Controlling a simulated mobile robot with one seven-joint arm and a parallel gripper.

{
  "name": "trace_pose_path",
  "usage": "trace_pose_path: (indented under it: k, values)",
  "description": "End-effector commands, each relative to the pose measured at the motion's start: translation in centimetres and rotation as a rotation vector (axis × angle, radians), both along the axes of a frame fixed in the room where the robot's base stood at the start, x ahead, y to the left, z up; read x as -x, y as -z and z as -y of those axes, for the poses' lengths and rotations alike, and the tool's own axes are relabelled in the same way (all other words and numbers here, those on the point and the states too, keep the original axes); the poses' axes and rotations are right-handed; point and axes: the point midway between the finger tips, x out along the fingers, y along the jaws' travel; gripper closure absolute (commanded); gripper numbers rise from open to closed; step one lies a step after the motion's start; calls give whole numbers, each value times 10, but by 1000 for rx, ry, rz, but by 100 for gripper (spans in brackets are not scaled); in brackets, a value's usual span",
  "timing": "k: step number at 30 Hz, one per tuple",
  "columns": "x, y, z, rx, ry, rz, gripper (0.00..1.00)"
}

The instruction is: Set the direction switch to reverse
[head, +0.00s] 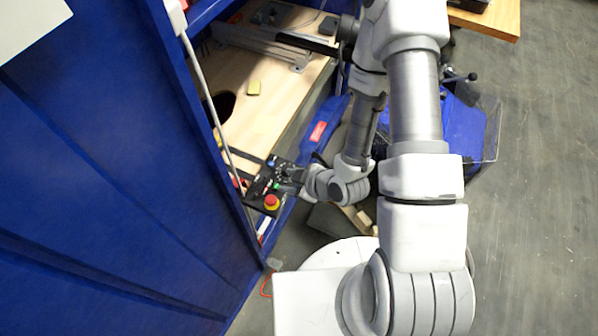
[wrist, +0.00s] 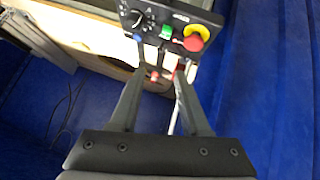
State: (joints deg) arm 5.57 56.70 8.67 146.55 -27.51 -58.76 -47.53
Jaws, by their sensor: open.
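A black control box (head: 259,187) sits at the edge of the blue-framed bench and also shows at the top of the wrist view (wrist: 174,17). On it I see a black rotary knob with white marks (wrist: 137,19), a blue button (wrist: 138,37), a green button (wrist: 166,32) and a red emergency stop on a yellow ring (wrist: 196,37). I cannot tell which control is the direction switch, or its setting. My gripper (wrist: 161,70) is open, its fingertips just below the box's lower edge in the wrist view. Small red-tipped parts (wrist: 155,75) show between the fingers; contact is unclear.
A tall blue wall (head: 110,170) fills the left. A white cable runs down beside the box. Grey floor (head: 545,200) is clear at right.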

Motion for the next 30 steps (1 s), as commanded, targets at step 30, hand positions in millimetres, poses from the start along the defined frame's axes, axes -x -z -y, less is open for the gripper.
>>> trace_pose_path:
  k: [30]
  values:
    - [23,-33,22,-1,1,0,53]
